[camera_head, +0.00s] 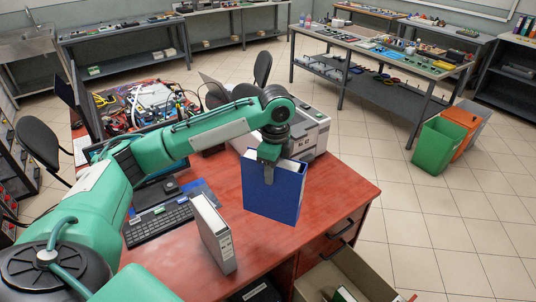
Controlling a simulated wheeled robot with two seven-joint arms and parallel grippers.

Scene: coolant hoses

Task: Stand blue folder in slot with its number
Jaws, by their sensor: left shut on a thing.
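The blue folder (275,196) hangs upright over the right part of the red desk (335,185), near its front edge. My left gripper (268,172) is shut on its top edge from above. I cannot tell whether the folder's bottom touches the desk. No number on the blue folder is readable here, and I cannot make out a numbered slot. A grey-white binder (213,235) stands upright on the desk, left of and nearer than the blue folder. My right gripper is out of view.
An open drawer (350,280) with a few items inside juts out at the bottom right. A keyboard (157,222) lies left of the binder. A white and grey printer-like machine (308,128) stands behind the folder. Green (437,145) and orange (462,122) bins stand on the floor at right.

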